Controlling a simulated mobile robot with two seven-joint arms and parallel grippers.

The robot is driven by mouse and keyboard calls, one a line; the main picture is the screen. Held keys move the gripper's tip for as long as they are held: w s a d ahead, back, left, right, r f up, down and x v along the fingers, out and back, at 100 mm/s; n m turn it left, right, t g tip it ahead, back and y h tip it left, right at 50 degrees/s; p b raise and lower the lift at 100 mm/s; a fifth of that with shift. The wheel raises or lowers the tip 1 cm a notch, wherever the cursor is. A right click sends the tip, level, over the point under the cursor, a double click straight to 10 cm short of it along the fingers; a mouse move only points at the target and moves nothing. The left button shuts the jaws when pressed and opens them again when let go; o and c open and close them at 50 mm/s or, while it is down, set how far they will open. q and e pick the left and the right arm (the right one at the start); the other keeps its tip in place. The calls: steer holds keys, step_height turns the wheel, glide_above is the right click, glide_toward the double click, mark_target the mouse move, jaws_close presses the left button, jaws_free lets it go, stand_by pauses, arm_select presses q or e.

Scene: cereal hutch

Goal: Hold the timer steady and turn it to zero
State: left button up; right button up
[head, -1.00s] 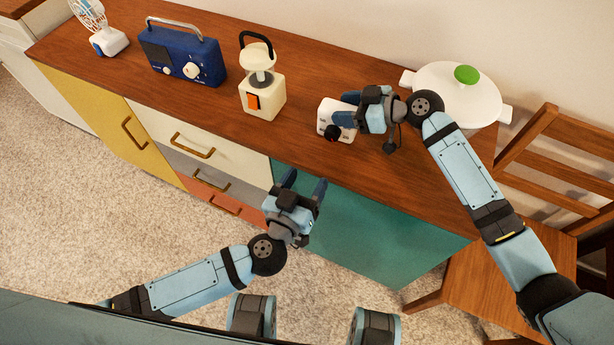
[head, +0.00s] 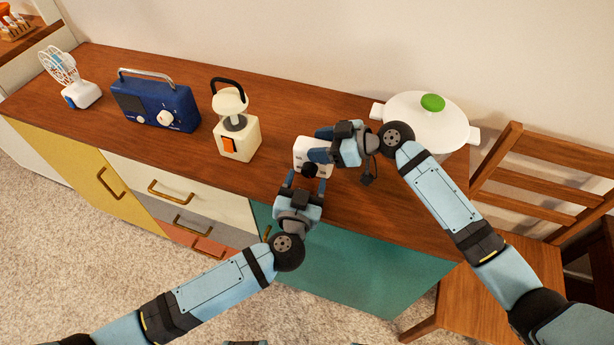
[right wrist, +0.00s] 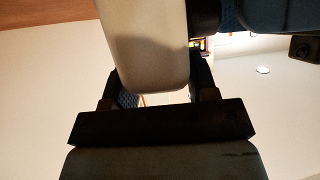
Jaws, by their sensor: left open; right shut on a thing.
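The timer (head: 301,153) is a small white block on the wooden cabinet top, with a black round knob (head: 310,171) on its front. My right gripper (head: 322,145) is shut on the timer's body from the right. In the right wrist view the pale timer body (right wrist: 145,50) sits between the fingers. My left gripper (head: 303,184) is open just in front of the knob, its fingertips close to it. I cannot tell whether they touch it. Part of the timer is hidden behind the right gripper, and the dial marks are too small to read.
A cream juicer-like appliance (head: 240,140) with an orange switch stands left of the timer. Further left are a blue radio (head: 158,105) and a white fan (head: 80,90). A white pot (head: 420,122) with a green knob stands behind the right arm. A wooden chair (head: 540,190) is at right.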

arm_select(q)
steer(key=shift+x, duration=0.75)
steer(key=c, duration=0.9)
steer(key=shift+n, duration=1.6)
steer(key=shift+c, duration=0.2)
steer(key=o, duration=0.9)
steer(key=shift+o, duration=0.2)
steer(key=shift+s, duration=0.15)
steer(key=v, duration=1.1)
steer(key=shift+s, duration=0.35)
steer(key=shift+a+r, duration=0.1)
